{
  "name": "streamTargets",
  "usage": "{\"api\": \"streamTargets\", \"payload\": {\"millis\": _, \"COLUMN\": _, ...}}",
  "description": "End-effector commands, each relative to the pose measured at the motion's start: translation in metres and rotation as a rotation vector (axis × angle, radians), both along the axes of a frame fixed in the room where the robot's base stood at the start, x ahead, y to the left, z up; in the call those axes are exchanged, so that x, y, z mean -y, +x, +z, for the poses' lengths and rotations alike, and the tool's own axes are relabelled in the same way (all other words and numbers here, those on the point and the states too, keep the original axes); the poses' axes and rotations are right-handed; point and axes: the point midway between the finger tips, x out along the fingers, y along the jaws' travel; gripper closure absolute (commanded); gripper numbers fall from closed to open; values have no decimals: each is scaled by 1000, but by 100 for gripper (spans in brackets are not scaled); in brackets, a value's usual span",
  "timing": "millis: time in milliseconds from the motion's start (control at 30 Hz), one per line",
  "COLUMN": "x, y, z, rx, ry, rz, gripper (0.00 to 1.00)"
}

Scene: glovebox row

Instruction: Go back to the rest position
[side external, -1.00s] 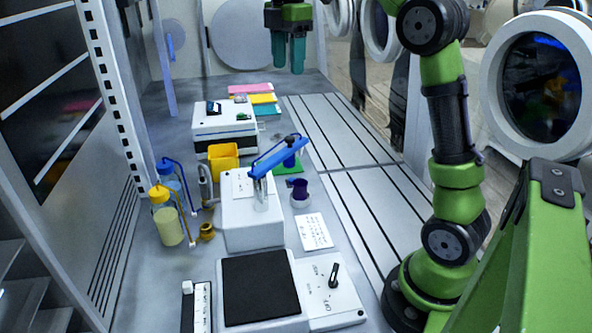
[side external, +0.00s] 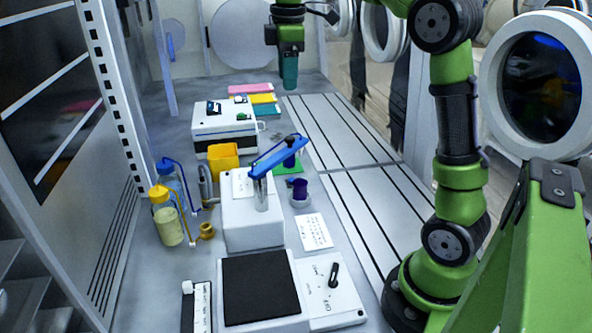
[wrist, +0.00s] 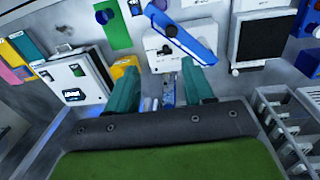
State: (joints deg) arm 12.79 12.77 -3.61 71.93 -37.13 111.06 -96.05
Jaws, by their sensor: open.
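My gripper (side external: 290,72) hangs at the top middle of the side external view, above the far part of the bench behind the white boxes. From this side its teal fingers overlap. In the wrist view my gripper (wrist: 160,90) shows two teal fingers spread apart with nothing held between them. It is clear of everything on the bench. The green and black arm stands at the right and reaches across the top of the view.
A white device (side external: 225,125), a yellow bin (side external: 222,158), a white box with a blue lever (side external: 275,157), bottles (side external: 168,218) and a black-topped plate (side external: 260,288) fill the bench. The slotted plates (side external: 335,130) at right are bare. Racks (wrist: 290,135) show in the wrist view.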

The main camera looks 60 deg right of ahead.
Motion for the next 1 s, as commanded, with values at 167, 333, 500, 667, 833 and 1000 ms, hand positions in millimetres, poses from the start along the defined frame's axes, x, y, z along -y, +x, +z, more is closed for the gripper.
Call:
{"api": "streamTargets", "payload": {"millis": 167, "x": -27, "y": -21, "z": -20, "rx": 116, "ry": 53, "rz": -315, "gripper": 48}}
{"api": "streamTargets", "payload": {"millis": 333, "x": -65, "y": -51, "z": -40, "rx": 242, "ry": 175, "rz": -631, "gripper": 48}}
{"api": "streamTargets", "payload": {"millis": 500, "x": -106, "y": -95, "z": -67, "rx": 345, "ry": 364, "rz": -937, "gripper": 48}}
{"api": "streamTargets", "payload": {"millis": 667, "x": -135, "y": -136, "z": -92, "rx": 396, "ry": 520, "rz": -1092, "gripper": 48}}
{"api": "streamTargets", "payload": {"millis": 833, "x": -149, "y": -162, "z": -102, "rx": 415, "ry": 571, "rz": -1069, "gripper": 48}}
{"api": "streamTargets", "payload": {"millis": 1000, "x": -151, "y": -164, "z": -94, "rx": 439, "ry": 587, "rz": -1047, "gripper": 48}}
